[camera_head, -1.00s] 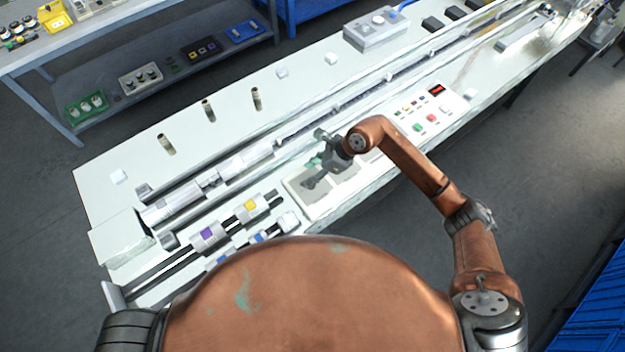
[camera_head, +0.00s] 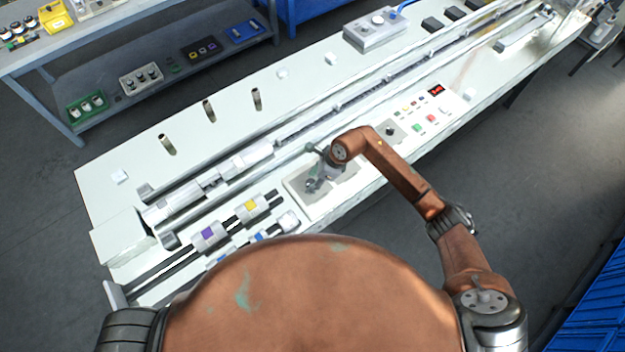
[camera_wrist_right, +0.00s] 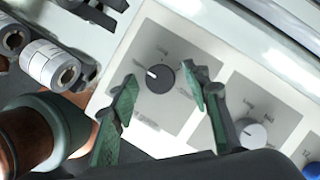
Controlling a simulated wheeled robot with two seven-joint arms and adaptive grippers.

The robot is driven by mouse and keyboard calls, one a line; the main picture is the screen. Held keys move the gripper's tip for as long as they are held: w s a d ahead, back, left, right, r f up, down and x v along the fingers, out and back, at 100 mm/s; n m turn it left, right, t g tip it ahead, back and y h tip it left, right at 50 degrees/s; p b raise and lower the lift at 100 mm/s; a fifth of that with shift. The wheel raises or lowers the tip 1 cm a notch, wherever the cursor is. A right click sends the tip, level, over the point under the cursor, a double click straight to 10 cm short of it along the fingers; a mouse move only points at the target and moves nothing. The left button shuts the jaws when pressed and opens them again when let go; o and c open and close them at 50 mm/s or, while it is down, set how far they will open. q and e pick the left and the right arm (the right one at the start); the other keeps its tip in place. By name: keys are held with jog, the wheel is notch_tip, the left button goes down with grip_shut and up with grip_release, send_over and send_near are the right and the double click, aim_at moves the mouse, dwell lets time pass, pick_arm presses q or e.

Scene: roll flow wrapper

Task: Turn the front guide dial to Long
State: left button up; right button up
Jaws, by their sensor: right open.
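A dark round dial (camera_wrist_right: 160,77) with a white pointer mark sits on a grey square plate in the right wrist view. Its pointer aims to the upper left; the small labels around it are too blurred to read surely. My right gripper (camera_wrist_right: 158,84) is open, with one green finger on each side of this dial and visible gaps to it. In the head view my right gripper (camera_head: 315,170) is over the near-left plate of the control panel (camera_head: 318,207), partly hiding the dial. A second dial (camera_wrist_right: 252,133), with a pale cap, is to the right. My left gripper is out of view.
A blue knob (camera_wrist_right: 312,170) is at the wrist view's right edge. Rollers with purple and yellow bands (camera_head: 228,222) lie left of the panel. A long rail runs behind it. Buttons and a red display (camera_head: 436,91) are farther right.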

jog(key=c, duration=1.1)
jog(key=m+t+p, duration=0.1)
jog(key=m, duration=0.2)
jog(key=shift+s+r, duration=0.1)
jog(key=m+t+h+p, duration=0.1)
jog(key=m+p, duration=0.1)
jog(key=m, duration=0.1)
jog(key=shift+a+m, duration=0.1)
jog(key=shift+m, duration=0.2)
jog(key=shift+s+m+t+h+p, duration=0.1)
jog(key=shift+m+t+h+p, duration=0.35)
jog(key=shift+m, duration=0.75)
jog(key=shift+a+m+t+h, duration=0.1)
jog(key=shift+m+t+h, duration=0.25)
jog(key=shift+m, duration=1.05)
